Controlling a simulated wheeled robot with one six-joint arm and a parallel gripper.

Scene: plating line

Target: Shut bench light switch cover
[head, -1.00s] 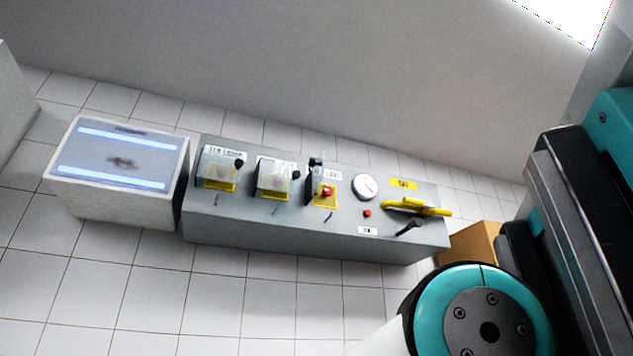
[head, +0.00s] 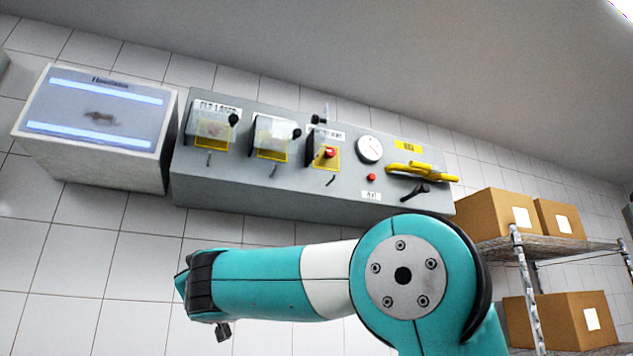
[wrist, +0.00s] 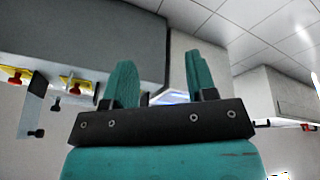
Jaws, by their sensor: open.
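A grey panel (head: 320,190) on the wall carries a row of switches. The third from the left has its clear cover (head: 311,150) swung up, baring a red switch (head: 330,153) on a yellow plate. The two left switches have clear covers (head: 210,128) (head: 272,138) down over their yellow plates. Labels are too blurred for me to tell surely which is the bench light. My gripper (wrist: 160,62) is open and empty, its two teal fingers apart in the wrist view. It is below the panel, touching no cover. The head view mostly hides it behind my arm's end.
A box with two lit strips (head: 95,130) adjoins the panel's left end. A gauge (head: 369,149), a yellow handle (head: 425,172) and a black lever (head: 415,191) are on the panel's right. Cardboard boxes (head: 480,217) stand on a shelf at right. Wall below the panel is clear.

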